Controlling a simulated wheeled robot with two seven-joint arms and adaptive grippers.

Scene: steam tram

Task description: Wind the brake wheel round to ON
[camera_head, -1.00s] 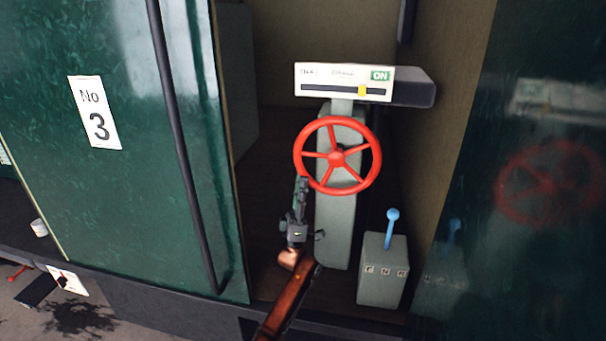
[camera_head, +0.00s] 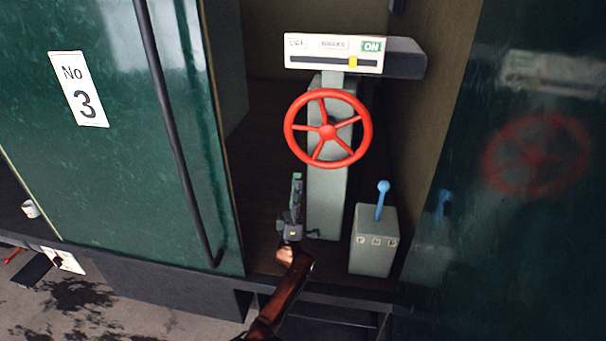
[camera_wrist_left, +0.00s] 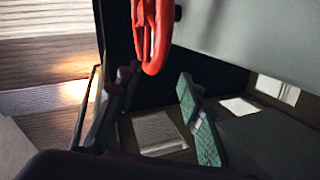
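The red five-spoked brake wheel (camera_head: 327,131) stands on a grey pedestal (camera_head: 328,205) in the doorway. Above it is a white indicator plate (camera_head: 305,62) with ON at its right end. Its yellow marker (camera_head: 352,62) sits right of the middle, short of the slot's right end. My left gripper (camera_head: 297,180) points up just below the wheel's lower left rim, apart from it in the head view. In the left wrist view, the fingers (camera_wrist_left: 158,100) are spread, with green pads showing on the right one. The wheel rim (camera_wrist_left: 152,40) shows beyond them. My right gripper is not in view.
A grey box (camera_head: 374,240) with a blue lever (camera_head: 381,200) stands right of the pedestal. A dark handrail (camera_head: 180,140) runs down the green side panel left of the doorway. A glossy dark panel (camera_head: 530,220) on the right reflects the wheel.

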